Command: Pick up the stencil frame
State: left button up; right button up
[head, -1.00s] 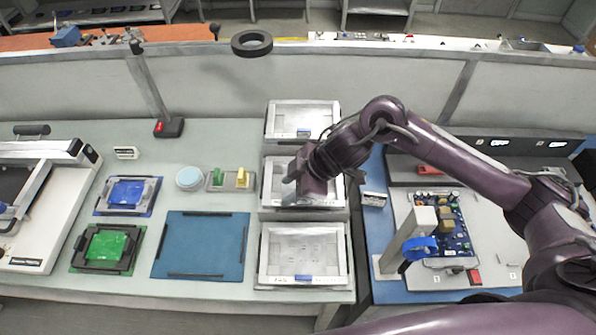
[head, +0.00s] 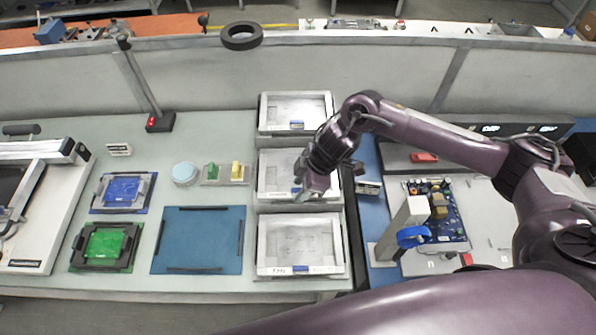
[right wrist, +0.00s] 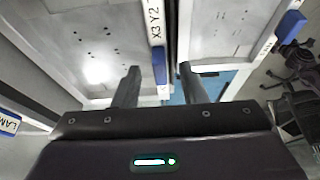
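Three pale stencil frames with white rims stand in a column: a back one (head: 296,112), a middle one (head: 270,176) and a front one (head: 262,246). Each has a light sheet; blue tabs show on the back and front ones. My right gripper (head: 308,194) is over the right front part of the middle frame and hides some of it. In the right wrist view its two fingers (right wrist: 158,85) are apart with nothing held between them. A frame labelled X3 Y2 (right wrist: 100,40) lies beyond the left finger, and another frame (right wrist: 222,35) lies to the right. My left gripper is not in view.
A blue mat (head: 200,240) lies left of the frames, with green (head: 106,243) and blue (head: 123,190) boards in holders beyond it. A circuit board (head: 440,210) and a grey post (head: 402,230) with a blue ring stand on the right. A low partition runs behind.

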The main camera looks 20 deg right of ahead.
grip_shut()
jog(key=shift+r, duration=0.1)
dwell(0.3)
